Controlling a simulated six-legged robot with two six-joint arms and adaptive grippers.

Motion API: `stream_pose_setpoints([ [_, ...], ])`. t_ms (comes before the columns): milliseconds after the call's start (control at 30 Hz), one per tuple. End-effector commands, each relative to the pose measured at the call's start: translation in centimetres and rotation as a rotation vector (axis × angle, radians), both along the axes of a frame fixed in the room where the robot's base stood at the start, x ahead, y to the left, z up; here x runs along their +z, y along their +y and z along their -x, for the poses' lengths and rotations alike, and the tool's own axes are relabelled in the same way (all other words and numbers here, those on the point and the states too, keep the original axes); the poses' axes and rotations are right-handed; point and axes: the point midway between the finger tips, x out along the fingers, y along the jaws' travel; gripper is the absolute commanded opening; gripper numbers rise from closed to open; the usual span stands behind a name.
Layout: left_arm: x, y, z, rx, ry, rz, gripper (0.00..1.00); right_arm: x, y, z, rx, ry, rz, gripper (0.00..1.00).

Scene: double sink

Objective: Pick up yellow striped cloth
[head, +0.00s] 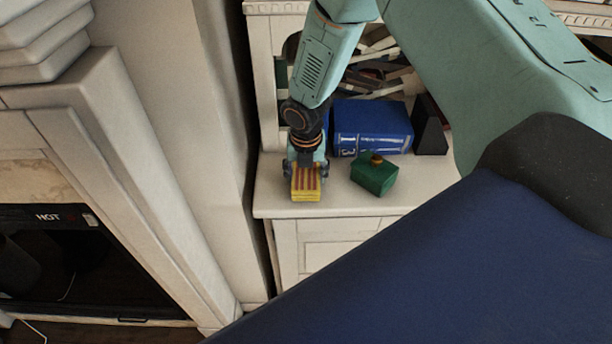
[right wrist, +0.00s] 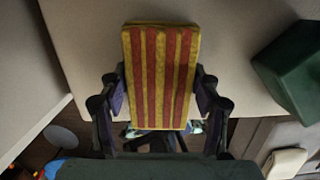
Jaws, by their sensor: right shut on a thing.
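The yellow striped cloth (head: 306,183) is a folded, block-like bundle with red stripes. In the head view it is at the left end of the white counter, near its front edge. My right gripper (head: 306,170) is shut on it, with a finger on each side. In the right wrist view the cloth (right wrist: 160,75) stands between the two fingers of the gripper (right wrist: 160,95). I cannot tell whether the cloth touches the counter. My left gripper is not in view.
A green box (head: 374,175) with a small knob sits just right of the cloth and shows in the right wrist view (right wrist: 295,70). A blue box (head: 372,127) and a dark block (head: 430,127) stand behind. A wall (head: 200,150) is close on the left.

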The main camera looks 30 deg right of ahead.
Motion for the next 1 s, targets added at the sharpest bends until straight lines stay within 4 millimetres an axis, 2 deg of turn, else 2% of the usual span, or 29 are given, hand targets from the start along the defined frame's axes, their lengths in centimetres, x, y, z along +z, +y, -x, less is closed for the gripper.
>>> stream_pose_setpoints([
  [167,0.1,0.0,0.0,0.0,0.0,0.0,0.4,1.1,0.0,-0.1,-0.001,-0.004,0.0,0.39],
  [400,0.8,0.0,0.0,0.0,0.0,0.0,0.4,5.8,0.0,-0.1,-0.001,-0.004,-0.001,0.39],
  [600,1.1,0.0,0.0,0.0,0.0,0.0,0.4,8.9,0.0,-0.1,0.0,-0.003,-0.001,0.39],
  [767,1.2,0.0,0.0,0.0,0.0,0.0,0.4,9.9,0.0,0.0,-0.001,-0.001,0.0,0.39],
  [1000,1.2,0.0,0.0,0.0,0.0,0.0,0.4,10.0,0.0,0.0,-0.001,0.0,0.0,0.39],
])
